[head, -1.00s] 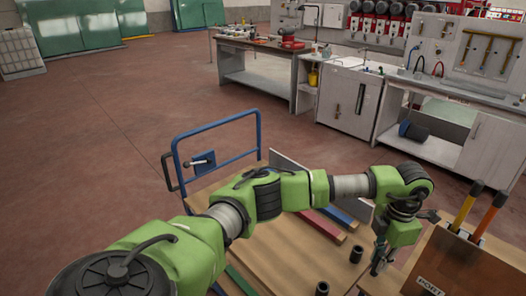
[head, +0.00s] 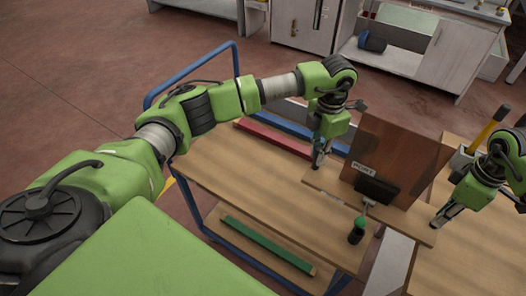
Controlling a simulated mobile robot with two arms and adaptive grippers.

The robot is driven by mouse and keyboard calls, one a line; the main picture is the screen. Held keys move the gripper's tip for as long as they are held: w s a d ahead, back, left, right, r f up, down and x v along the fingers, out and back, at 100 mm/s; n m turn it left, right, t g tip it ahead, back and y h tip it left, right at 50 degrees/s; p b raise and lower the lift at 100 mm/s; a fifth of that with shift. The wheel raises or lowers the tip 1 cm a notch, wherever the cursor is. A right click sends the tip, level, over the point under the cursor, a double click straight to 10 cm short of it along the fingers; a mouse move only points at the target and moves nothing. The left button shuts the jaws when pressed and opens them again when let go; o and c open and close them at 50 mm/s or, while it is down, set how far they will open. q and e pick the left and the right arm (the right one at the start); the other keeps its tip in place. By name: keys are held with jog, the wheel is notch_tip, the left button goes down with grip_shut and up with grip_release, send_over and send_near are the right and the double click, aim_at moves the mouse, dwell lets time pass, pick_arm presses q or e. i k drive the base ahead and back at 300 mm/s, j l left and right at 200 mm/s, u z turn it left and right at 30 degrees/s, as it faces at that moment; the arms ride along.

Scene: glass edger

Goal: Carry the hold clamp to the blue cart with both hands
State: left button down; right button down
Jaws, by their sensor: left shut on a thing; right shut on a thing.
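The hold clamp is a wooden base board (head: 322,184) with an upright brown panel (head: 400,150) labelled "PORT" and a black clamp with a green-and-black handle (head: 357,230). My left gripper (head: 318,162) is shut on the board's left end. My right gripper (head: 440,218) is shut at its right end. The blue cart (head: 225,165) has a wooden top and a blue tube frame. The board's left part is above the cart top's right side; I cannot tell whether it touches. My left arm hides part of the cart.
A wooden bench (head: 470,245) stands at the right, with a yellow-handled tool (head: 487,128) behind my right gripper. Blue and red strips (head: 272,137) lie at the cart's far edge. A green strip (head: 268,246) is on its lower shelf. Cabinets (head: 400,50) stand behind.

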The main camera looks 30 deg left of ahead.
aim_at(268, 180)
jog(key=j, duration=1.6)
